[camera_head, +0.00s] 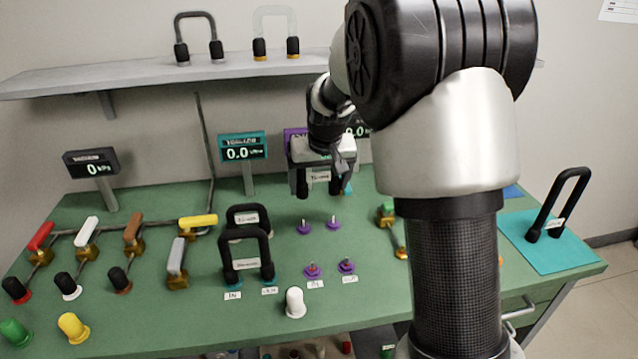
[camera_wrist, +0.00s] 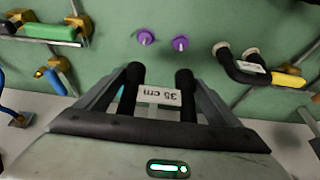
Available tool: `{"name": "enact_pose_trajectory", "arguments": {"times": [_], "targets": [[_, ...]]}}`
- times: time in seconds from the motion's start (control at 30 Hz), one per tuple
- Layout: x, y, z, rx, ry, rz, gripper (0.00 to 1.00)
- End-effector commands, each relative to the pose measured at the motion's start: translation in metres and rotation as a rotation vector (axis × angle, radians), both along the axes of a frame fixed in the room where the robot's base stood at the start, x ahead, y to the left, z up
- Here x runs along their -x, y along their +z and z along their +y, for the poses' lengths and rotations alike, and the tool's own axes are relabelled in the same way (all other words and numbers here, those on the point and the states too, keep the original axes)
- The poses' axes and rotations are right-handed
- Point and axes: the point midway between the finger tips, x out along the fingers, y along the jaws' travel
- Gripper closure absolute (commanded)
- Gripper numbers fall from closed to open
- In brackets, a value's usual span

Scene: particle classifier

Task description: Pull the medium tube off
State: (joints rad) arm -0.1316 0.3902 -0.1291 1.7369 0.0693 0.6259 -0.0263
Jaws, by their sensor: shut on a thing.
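My gripper (camera_head: 319,176) is shut on a black U-shaped tube with a white label (camera_head: 319,175), high over the right half of the green panel. In the wrist view my gripper (camera_wrist: 158,85) has its fingers along both legs of this tube (camera_wrist: 132,85), whose label seems to read 35 cm. Two purple ports (camera_head: 303,227) (camera_head: 333,222) stand bare on the panel, apart from the tube's ends; they also show in the wrist view (camera_wrist: 146,37). Two more purple ports (camera_head: 312,270) (camera_head: 346,265) are bare nearer the front. My arm hides part of the panel's right side.
Two black U-tubes (camera_head: 249,245) (camera_head: 249,211) stand on the panel left of the purple ports. Another black tube (camera_head: 573,185) stands on a teal mat (camera_head: 540,262) at right. A shelf (camera_head: 150,75) holds two tubes. Coloured valves (camera_head: 133,228) fill the left. A white cap (camera_head: 295,303) stands in front.

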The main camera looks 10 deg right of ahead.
Motion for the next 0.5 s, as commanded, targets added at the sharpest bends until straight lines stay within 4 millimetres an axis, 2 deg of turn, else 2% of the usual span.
{"name": "enact_pose_trajectory", "arguments": {"times": [0.5], "targets": [[0.000, 0.028, 0.000, 0.000, 0.000, -0.001, 0.39]]}}
